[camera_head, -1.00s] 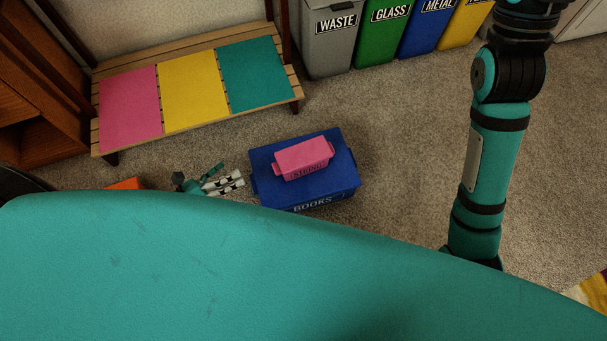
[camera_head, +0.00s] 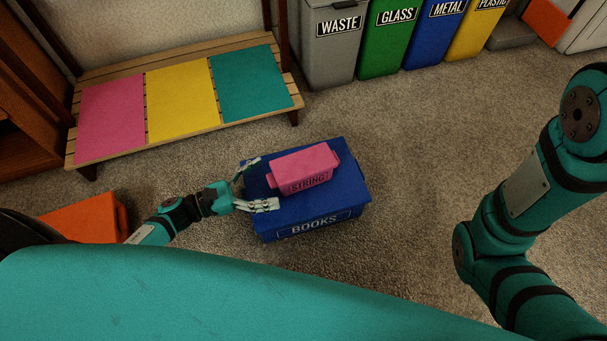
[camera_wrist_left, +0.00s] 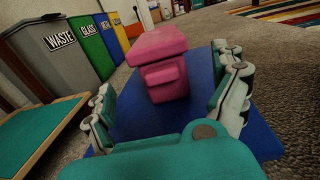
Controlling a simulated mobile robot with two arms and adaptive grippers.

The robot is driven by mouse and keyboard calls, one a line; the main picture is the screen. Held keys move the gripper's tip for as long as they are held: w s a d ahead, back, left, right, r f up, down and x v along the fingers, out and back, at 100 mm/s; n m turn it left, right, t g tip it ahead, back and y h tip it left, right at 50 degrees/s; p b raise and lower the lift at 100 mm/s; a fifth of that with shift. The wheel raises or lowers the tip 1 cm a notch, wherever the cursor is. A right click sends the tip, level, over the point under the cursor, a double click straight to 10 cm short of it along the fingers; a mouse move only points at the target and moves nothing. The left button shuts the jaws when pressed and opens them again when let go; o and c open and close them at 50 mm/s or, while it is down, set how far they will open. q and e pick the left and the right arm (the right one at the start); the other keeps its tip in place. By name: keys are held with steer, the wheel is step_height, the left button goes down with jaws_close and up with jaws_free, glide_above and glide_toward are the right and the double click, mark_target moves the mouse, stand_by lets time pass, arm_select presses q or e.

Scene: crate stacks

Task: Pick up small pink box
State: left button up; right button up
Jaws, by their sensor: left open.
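The small pink box (camera_head: 304,169), labelled STRING, lies on the lid of a blue crate (camera_head: 325,226) labelled BOOKS. My left gripper (camera_head: 258,184) is open at the left end of the pink box, over the crate's left side. In the left wrist view the pink box (camera_wrist_left: 163,60) stands ahead, between and beyond the open fingers (camera_wrist_left: 168,108), with its end handle facing me. The fingers appear apart from the box. The blue crate (camera_wrist_left: 140,123) shows beneath it. My right arm is at the right, but its gripper is out of view.
A low slatted bench (camera_head: 190,132) with pink, yellow and teal panels stands at the back left. Waste, glass, metal and plastic bins (camera_head: 385,45) line the back. An orange box (camera_head: 90,220) lies at the left. Carpet right of the crate is clear.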

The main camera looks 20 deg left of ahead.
mark_target(292, 172)
arm_select(q)
steer(key=shift+b+x, duration=0.3)
steer(key=shift+x, duration=0.85)
steer(key=b+x, duration=0.2)
steer(key=x, duration=0.2)
steer(key=shift+d+r+b, duration=0.15)
steer(key=shift+d+b, duration=0.05)
steer(key=shift+b, duration=0.15)
steer(key=shift+w+d+r, duration=0.1)
steer(key=shift+w+d, duration=0.1)
steer(key=shift+d, duration=0.05)
steer(key=c, duration=1.4)
